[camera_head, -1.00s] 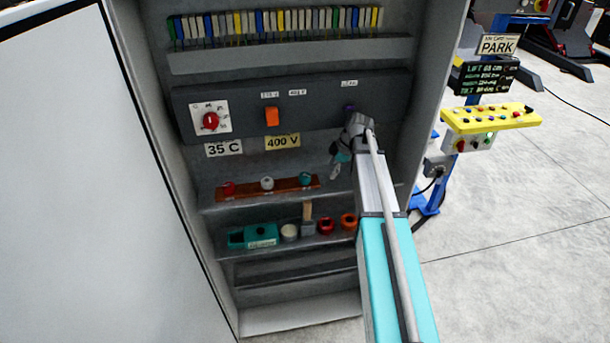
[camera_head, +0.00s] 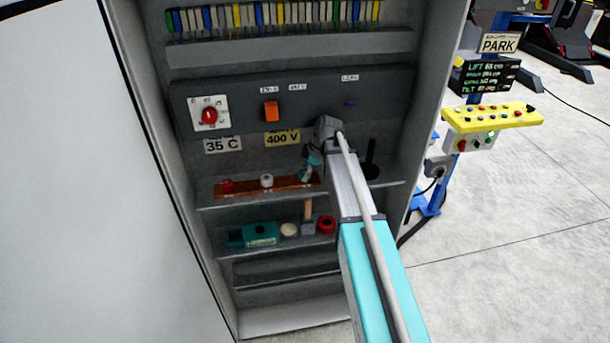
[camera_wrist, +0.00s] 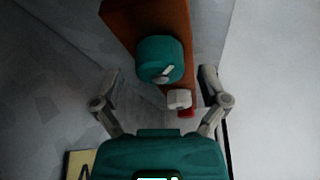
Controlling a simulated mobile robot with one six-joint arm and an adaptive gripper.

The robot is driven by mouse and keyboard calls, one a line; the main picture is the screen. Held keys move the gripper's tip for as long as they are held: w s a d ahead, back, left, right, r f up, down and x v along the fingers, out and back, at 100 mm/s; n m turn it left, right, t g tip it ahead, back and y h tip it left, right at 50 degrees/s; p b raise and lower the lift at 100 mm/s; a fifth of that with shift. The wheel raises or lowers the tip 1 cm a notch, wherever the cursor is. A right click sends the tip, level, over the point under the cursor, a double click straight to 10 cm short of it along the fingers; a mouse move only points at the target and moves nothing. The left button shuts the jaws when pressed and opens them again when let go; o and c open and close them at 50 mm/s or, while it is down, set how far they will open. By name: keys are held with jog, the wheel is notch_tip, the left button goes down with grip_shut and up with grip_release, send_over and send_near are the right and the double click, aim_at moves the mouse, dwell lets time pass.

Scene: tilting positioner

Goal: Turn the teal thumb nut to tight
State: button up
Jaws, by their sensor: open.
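The teal thumb nut (camera_wrist: 158,60) shows in the wrist view as a round knob with a pale pointer mark on its face. My gripper (camera_wrist: 160,75) is open, with one finger on each side of the teal nut and a gap to both.
Above are a red rotary knob (camera_head: 209,115), an orange switch (camera_head: 271,111) and a 400 V label (camera_head: 283,138). A dark upright object (camera_head: 371,160) stands right of my arm. The shelf below holds a teal box (camera_head: 262,234), a brush-like tool and a red ring (camera_head: 327,224).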

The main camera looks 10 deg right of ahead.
dwell(0.3)
jog(key=c, duration=1.1)
jog(key=shift+c, duration=0.2)
